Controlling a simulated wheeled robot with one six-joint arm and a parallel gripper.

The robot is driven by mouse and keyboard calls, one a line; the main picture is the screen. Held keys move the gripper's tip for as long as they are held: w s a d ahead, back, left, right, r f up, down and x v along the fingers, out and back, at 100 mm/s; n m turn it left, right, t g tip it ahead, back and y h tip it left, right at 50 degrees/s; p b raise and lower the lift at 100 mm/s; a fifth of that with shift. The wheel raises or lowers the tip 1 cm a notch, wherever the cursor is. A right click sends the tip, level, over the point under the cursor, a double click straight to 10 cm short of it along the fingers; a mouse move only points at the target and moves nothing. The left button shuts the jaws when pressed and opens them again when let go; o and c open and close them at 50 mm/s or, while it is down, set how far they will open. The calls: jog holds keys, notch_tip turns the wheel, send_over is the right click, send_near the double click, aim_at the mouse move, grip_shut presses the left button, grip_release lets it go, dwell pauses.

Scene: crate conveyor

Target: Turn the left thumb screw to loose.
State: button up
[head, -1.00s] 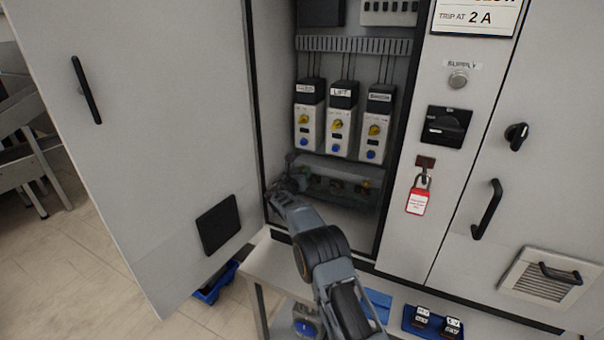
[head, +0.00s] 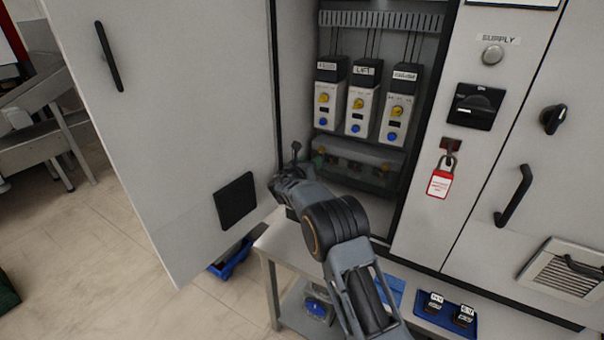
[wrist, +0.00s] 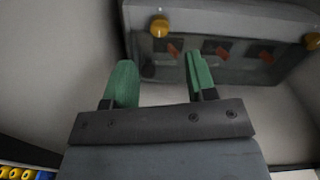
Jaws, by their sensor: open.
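The left thumb screw is a yellow-orange knob (wrist: 160,27) at the left end of a clear cover (wrist: 225,62) in the wrist view. A matching right knob (wrist: 312,40) sits at the cover's other end. My gripper (wrist: 158,62) is open and empty, its green fingers apart. In the wrist view the left knob appears beyond the fingertips, between their lines, and nothing touches it. In the head view my gripper (head: 300,165) is at the lower left of the cabinet opening, beside the cover (head: 365,160). The left knob cannot be made out clearly there.
The open cabinet door (head: 170,120) stands close left of my arm. Above the cover are three drive units (head: 358,105) with yellow and blue knobs. A red padlock tag (head: 439,184) hangs on the right panel. A grey table (head: 290,243) stands below.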

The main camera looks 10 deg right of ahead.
jog(key=v, duration=0.6)
jog(key=shift+s+a+b, duration=0.2)
jog(key=shift+s+b, duration=0.05)
jog(key=shift+b, duration=0.1)
jog(key=s+d+f+m+g, duration=0.3)
jog(key=s+f+m+g, duration=0.3)
jog(key=f+m, duration=0.2)
jog(key=s+d+m+g+y, duration=0.2)
jog(key=s+d+m+g, duration=0.2)
jog(key=s+m, duration=0.45)
jog(key=s+r+m+y+p, duration=0.1)
jog(key=s+r+m+y, duration=0.2)
jog(key=s, duration=0.5)
jog(key=s+r+m+y+p, duration=0.1)
jog(key=s+r+m+y, duration=0.1)
jog(key=s+r+m, duration=0.3)
jog(key=s+d+r+m+g+y+p, duration=0.1)
jog(key=s+r+m+y+p, duration=0.1)
jog(key=s+m, duration=0.5)
jog(key=shift+s+r+y, duration=0.8)
jog(key=shift+s+r, duration=0.15)
jog(key=shift+s, duration=1.95)
